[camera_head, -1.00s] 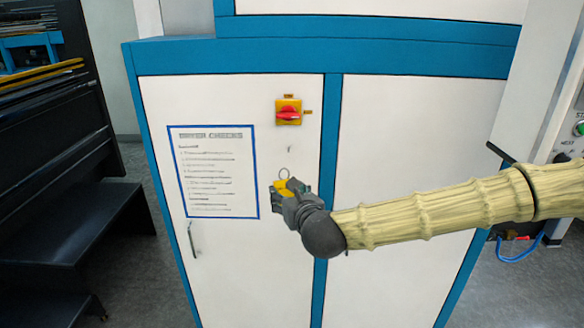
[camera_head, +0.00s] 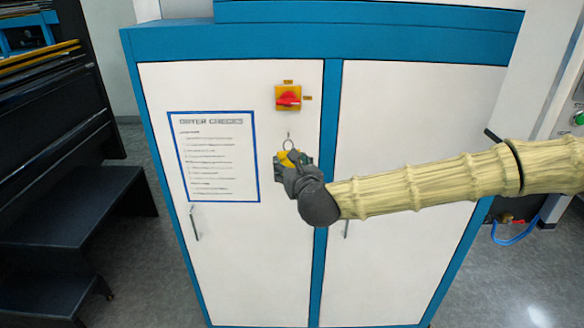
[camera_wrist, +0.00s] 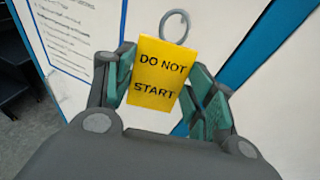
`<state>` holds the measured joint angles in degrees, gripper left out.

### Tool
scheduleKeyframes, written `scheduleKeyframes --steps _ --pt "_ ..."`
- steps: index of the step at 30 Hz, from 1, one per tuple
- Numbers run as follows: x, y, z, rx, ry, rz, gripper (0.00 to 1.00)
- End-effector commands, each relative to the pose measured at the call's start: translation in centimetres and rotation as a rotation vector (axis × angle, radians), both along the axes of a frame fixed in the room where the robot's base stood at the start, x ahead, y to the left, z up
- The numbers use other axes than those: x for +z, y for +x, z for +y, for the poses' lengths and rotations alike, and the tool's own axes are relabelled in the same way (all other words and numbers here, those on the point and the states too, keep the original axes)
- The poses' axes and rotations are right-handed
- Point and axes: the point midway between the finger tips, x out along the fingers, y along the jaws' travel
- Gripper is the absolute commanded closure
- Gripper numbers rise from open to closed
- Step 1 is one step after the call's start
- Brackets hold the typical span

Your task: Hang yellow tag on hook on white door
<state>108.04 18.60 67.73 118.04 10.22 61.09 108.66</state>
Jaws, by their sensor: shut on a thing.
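The yellow tag (camera_head: 288,158) is upright in my gripper (camera_head: 293,162), in front of the white door (camera_head: 260,255). In the wrist view the tag (camera_wrist: 158,75), reading "DO NOT START", sits between the green finger pads of my gripper (camera_wrist: 161,84). Its grey metal ring (camera_wrist: 174,27) stands up clear of the fingers. The small hook (camera_head: 289,134) is on the door below the red switch. In the head view the ring (camera_head: 288,146) appears just at the hook's lower end. I cannot tell whether the ring is around the hook or in front of it.
A red and yellow rotary switch (camera_head: 288,97) sits above the hook. A blue-framed check sheet (camera_head: 214,157) is to the left, with a door handle (camera_head: 193,223) below it. A dark stepped unit (camera_head: 60,200) stands at far left.

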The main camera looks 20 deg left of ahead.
Motion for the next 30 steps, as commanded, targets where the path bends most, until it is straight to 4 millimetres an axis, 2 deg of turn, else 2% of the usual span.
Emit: scheduleKeyframes --steps 30 --pt "-0.3 4.5 1.2 -0.002 0.0 0.0 0.64"
